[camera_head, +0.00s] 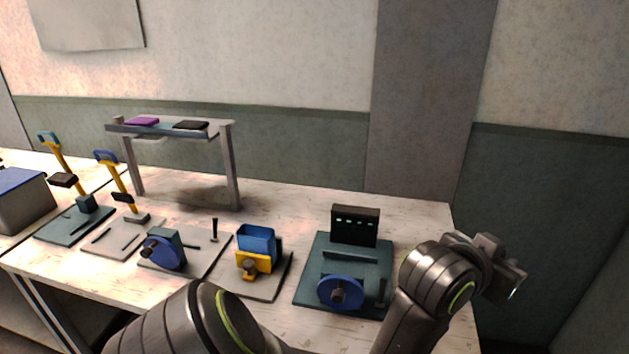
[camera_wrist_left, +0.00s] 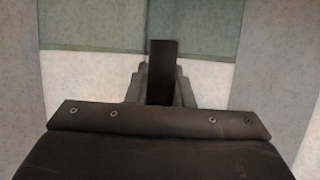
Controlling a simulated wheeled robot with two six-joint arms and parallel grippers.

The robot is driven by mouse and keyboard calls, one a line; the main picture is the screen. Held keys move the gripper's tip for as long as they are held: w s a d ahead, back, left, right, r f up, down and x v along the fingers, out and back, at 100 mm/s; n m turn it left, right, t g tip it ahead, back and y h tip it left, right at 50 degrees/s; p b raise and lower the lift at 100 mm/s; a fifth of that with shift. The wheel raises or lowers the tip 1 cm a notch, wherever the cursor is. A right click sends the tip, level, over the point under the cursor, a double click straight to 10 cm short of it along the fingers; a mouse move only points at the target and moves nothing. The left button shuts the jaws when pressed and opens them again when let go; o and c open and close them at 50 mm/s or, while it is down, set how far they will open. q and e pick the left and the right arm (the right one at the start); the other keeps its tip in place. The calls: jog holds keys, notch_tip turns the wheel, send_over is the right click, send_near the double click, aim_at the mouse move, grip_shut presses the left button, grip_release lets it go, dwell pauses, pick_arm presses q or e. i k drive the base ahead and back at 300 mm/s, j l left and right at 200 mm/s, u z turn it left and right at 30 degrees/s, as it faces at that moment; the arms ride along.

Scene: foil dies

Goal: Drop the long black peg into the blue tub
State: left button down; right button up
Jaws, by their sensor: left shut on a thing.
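A blue tub (camera_head: 257,242) sits in a yellow holder on a grey plate, mid-table in the head view. My left arm crosses the bottom of the head view, and its gripper (camera_head: 510,280) is at the right, well right of the tub and beyond the plates. Its fingertips are hard to make out there. In the left wrist view the left gripper (camera_wrist_left: 161,88) is shut on a long black peg (camera_wrist_left: 162,68), which sticks out past the fingers with only wall behind it. The tub is not in the wrist view. My right gripper is not in view.
A teal plate (camera_head: 315,297) with a black display box (camera_head: 355,226) and a blue wheel (camera_head: 340,292) lies between tub and gripper. A plate with another blue wheel (camera_head: 165,252) and an upright dark pin (camera_head: 214,230) is left of the tub. A raised shelf (camera_head: 171,134) stands behind.

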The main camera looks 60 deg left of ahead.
aim_at(254, 253)
jog(key=u, duration=1.5)
jog(key=i+l+u, duration=0.1)
jog(key=i+u, duration=0.25)
jog(key=i+l+u, duration=0.35)
jog(key=i, duration=0.15)
jog(key=j, duration=0.05)
